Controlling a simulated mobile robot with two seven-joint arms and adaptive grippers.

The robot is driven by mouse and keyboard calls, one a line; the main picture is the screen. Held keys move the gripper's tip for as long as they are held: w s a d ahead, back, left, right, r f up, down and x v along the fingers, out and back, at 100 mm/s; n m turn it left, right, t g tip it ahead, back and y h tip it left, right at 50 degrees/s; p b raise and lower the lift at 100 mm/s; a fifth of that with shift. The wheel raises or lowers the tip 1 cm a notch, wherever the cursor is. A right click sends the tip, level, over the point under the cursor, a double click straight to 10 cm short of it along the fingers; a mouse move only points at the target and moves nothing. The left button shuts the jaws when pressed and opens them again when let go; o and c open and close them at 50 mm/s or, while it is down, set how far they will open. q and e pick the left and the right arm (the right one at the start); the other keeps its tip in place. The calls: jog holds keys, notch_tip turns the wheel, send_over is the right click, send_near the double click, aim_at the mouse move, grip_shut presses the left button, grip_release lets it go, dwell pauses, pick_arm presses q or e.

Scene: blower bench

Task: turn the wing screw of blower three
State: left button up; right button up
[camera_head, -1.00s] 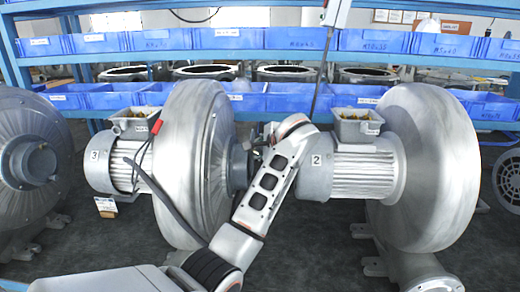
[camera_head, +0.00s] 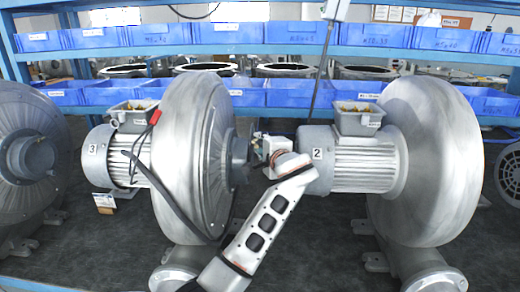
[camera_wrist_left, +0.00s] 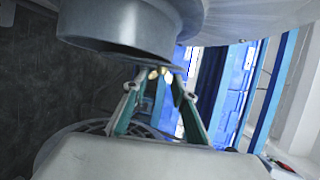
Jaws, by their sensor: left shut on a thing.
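Blower three (camera_head: 192,155) stands left of centre, with a "3" label on its motor and its round inlet pipe (camera_head: 239,160) facing right. My left gripper (camera_head: 257,150) is beside this pipe, small and partly hidden by its own wrist. In the left wrist view the pipe (camera_wrist_left: 125,32) fills the top, and my left gripper's fingers (camera_wrist_left: 160,80) converge below it. A small brass-coloured piece, seemingly the wing screw (camera_wrist_left: 158,72), shows at the fingertips. Its wings cannot be made out clearly. My right gripper is in neither view.
Blower two (camera_head: 425,160) stands close on the right, its motor (camera_head: 350,160) just beyond my left wrist. Another blower (camera_head: 32,150) is at the left edge. A blue shelf (camera_head: 270,50) with blue bins runs behind. A dark cable (camera_head: 165,190) hangs at blower three.

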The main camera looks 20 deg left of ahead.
pick_arm(q)
jog(key=shift+f+t+b, duration=0.3)
jog(key=shift+f+b, duration=0.1)
jog(key=shift+b, duration=0.05)
jog(key=shift+y+b, duration=0.4)
jog(key=shift+r+n+t+y+b, duration=0.15)
jog(key=shift+n+t+y+b, duration=0.2)
jog(key=shift+t+b, duration=0.35)
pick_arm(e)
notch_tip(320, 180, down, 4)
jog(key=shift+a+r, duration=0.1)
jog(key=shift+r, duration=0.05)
pick_arm(q)
jog(key=shift+r, duration=0.1)
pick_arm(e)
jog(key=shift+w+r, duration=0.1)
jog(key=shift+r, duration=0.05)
pick_arm(q)
jog(key=o, duration=1.1)
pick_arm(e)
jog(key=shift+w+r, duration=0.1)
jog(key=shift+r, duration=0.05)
